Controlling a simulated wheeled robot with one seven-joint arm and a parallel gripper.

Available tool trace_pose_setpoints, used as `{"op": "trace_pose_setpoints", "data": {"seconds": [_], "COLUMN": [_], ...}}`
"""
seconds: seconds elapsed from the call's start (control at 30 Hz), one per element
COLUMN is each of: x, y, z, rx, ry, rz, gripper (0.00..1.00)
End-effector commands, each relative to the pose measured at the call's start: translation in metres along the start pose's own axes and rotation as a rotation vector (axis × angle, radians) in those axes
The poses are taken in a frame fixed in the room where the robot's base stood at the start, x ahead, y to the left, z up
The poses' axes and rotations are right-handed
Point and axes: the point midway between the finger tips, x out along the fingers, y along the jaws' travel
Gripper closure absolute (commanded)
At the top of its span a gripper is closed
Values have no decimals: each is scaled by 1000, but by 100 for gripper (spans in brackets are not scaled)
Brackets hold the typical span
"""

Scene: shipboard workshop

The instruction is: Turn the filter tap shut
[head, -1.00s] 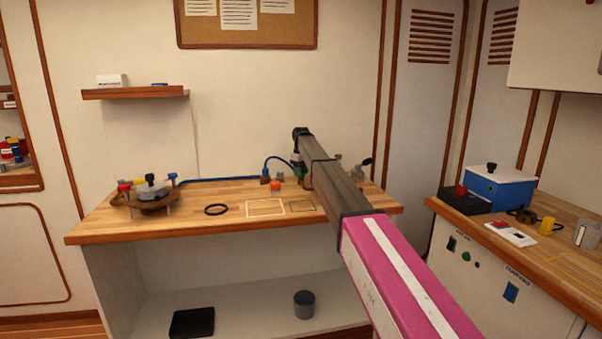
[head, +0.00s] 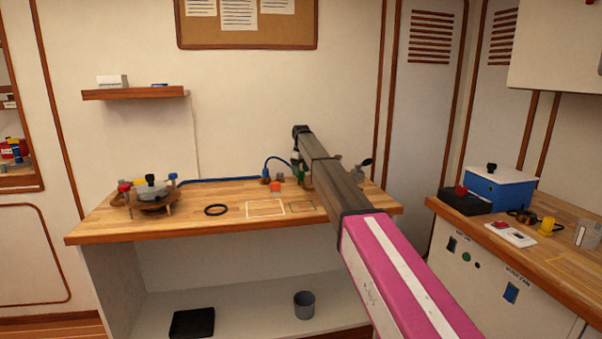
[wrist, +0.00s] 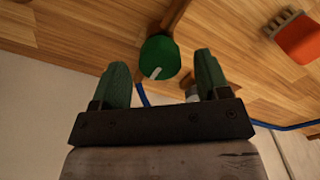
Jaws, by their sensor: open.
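A round green knob with a white pointer mark (wrist: 160,58), which I take to be the filter tap, shows in the wrist view on a brown stem or pipe above the wooden bench. My gripper (wrist: 161,66) is open, with one green finger to the left of the knob and one to the right. Gaps show between the knob and both fingers, and nothing is held. The white mark points down and slightly left in the wrist view. In the head view my gripper (head: 298,166) is over the back of the bench, and my arm hides much of the tap area.
A blue hose (head: 220,180) runs along the back of the bench (head: 180,222). An orange block (head: 275,187) is close to the left of my gripper. A black ring (head: 215,210) and a brown-based fixture (head: 150,205) are further left. The front middle is clear.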

Motion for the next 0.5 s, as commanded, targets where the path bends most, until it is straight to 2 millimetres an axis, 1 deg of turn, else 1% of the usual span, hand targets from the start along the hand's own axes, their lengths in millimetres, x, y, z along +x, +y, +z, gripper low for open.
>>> {"op": "trace_pose_setpoints", "data": {"seconds": [0.17, 0.4, 0.5], "x": [-26, -72, -87], "y": [0, 1, 0], "z": [-1, -1, -1], "rx": [0, 0, 0], "ry": [1, 2, 1], "rz": [0, 1, 0], "gripper": [31, 31, 31]}}
